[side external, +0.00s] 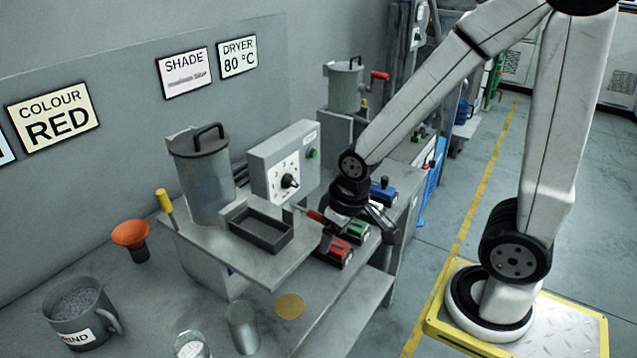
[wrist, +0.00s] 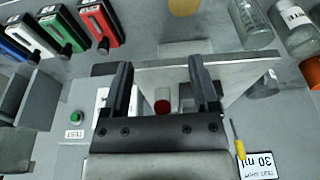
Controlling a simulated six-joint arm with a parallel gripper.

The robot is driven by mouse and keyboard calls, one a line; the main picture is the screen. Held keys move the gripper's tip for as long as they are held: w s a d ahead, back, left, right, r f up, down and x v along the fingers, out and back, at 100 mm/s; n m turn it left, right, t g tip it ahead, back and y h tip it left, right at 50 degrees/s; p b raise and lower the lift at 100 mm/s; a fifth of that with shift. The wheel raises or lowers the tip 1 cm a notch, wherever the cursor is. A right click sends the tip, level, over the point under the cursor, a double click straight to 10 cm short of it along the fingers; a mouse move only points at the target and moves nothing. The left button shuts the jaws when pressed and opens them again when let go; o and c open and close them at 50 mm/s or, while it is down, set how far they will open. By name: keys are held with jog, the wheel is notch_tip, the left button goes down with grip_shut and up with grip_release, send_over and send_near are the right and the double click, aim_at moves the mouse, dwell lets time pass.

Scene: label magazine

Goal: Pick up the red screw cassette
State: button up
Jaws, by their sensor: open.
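The red screw cassette (side external: 334,251) sits at the near end of a row on the bench, by the grey stand. In the wrist view the red cassette (wrist: 99,24) lies at the upper left, beyond the left finger and outside the jaws. A red round end (wrist: 162,106) shows between the fingers, below the level of the tips. In the side view my gripper (side external: 352,222) is above the cassettes and partly hides them.
The stand's raised grey plate (side external: 272,272) bears a dark open tray (side external: 262,230), a lidded canister (side external: 203,175) and a control box (side external: 284,165) close to my gripper. A grey mug (side external: 82,315), an orange funnel (side external: 130,236) and small jars stand at the front left.

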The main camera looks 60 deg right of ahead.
notch_tip(320, 180, up, 10)
jog(key=m+g+y, duration=0.2)
jog(key=m+y, duration=0.7)
jog(key=m, duration=0.7)
send_over(338, 250)
jog(key=a, duration=0.3)
jog(key=w+d+m+t+y, duration=0.3)
jog(key=d+m+t, duration=0.25)
jog(key=d, duration=0.35)
notch_tip(338, 250, down, 22)
jog(key=f+m, duration=0.1)
jog(key=shift+g, duration=0.45)
jog(key=shift+r+x, duration=0.15)
jog(key=shift+x, duration=1.7)
jog(key=shift+r+x, duration=0.15)
jog(key=shift+x, duration=1.7)
jog(key=shift+w+a, duration=0.1)
